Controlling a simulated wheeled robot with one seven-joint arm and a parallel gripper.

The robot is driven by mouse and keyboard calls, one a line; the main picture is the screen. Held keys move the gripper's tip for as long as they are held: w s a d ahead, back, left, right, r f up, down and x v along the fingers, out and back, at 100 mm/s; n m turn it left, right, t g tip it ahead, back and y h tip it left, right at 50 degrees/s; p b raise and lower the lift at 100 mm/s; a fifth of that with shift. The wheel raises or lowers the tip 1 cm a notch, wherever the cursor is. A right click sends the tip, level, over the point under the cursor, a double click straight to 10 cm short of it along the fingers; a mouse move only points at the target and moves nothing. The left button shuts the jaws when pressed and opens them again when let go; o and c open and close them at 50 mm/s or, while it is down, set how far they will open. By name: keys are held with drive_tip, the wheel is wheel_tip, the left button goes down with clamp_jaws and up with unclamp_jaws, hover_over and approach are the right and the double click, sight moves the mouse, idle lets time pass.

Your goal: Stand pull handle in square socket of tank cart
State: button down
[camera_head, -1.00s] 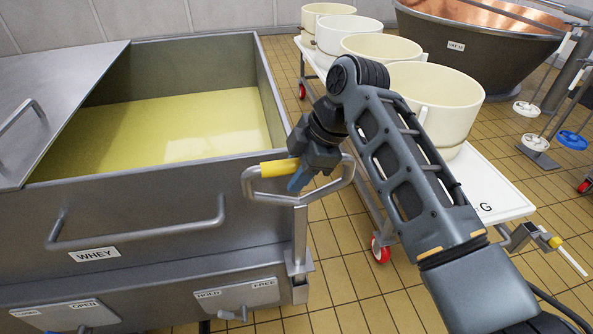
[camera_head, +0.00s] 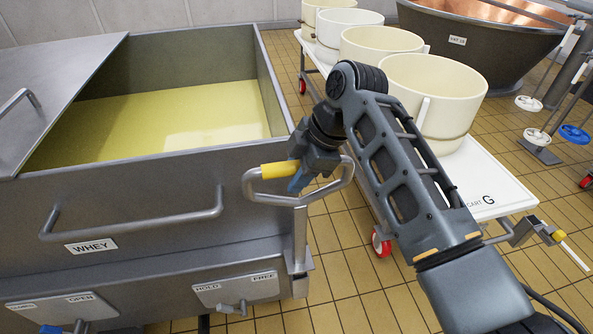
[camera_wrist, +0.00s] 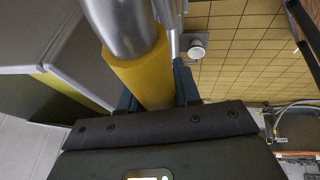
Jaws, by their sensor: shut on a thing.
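The pull handle is a grey metal loop (camera_head: 346,180) with a yellow grip (camera_head: 278,170) and a straight stem (camera_head: 300,232). My gripper (camera_head: 297,176) is shut on the yellow grip. In the wrist view, the yellow grip (camera_wrist: 143,72) lies between my dark blue fingers. The stem points down, roughly upright, at the near right corner of the steel tank cart (camera_head: 150,185) labelled WHEY. Its lower end meets a corner bracket (camera_head: 301,265) there. I cannot tell whether it is inside the square socket, as the opening is hidden.
A white cart (camera_head: 505,190) marked G stands right, behind my arm, with several cream tubs (camera_head: 440,95). A copper vat (camera_head: 480,30) stands at the back right. The tank's front has a bar handle (camera_head: 135,228) and a HOLD/FREE lever (camera_head: 236,307). Tiled floor is bare between the carts.

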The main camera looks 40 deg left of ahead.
sight(297, 198)
drive_tip(key=shift+f+b, duration=1.8)
drive_tip(key=shift+f, duration=1)
drive_tip(key=c, duration=1.1)
unclamp_jaws()
drive_tip(key=o, duration=0.4)
drive_tip(key=shift+c, duration=0.2)
drive_tip(key=shift+f, duration=0.2)
drive_tip(key=shift+v, duration=4)
